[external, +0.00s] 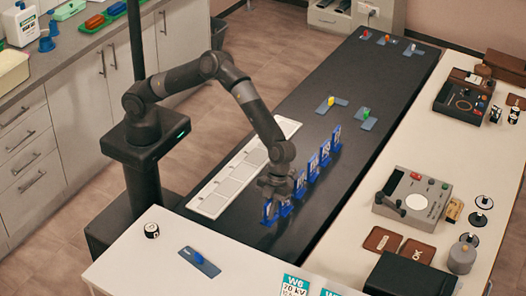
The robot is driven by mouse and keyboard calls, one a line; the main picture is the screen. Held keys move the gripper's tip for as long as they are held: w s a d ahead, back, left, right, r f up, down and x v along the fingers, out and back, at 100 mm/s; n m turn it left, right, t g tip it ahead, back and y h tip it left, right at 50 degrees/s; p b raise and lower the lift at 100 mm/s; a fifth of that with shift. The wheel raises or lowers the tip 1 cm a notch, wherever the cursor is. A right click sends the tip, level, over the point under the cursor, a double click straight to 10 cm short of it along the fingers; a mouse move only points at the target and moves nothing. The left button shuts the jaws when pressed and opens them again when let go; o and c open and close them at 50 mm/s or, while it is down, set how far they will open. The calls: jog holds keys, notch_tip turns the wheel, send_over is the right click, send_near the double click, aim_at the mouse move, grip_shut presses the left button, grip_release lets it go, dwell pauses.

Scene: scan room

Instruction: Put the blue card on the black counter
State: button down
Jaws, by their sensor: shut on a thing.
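Several blue cards stand upright in a row on the black counter (330,95), the farthest of them a blue card (336,138). My gripper (274,200) is low over the near end of this row. It is shut on a blue card (268,213) at that end. The gripper hides part of this card, and I cannot tell whether its lower edge touches the counter.
A long white tray (207,206) with square recesses lies left of the row. Small blue pieces with coloured knobs (367,122) lie farther back. White tables stand in front and at right, with a grey device (412,197) at right.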

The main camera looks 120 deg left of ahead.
jog(key=shift+f, duration=1.95)
jog(key=shift+f, duration=0.15)
jog(key=c, duration=1.5)
grip_release()
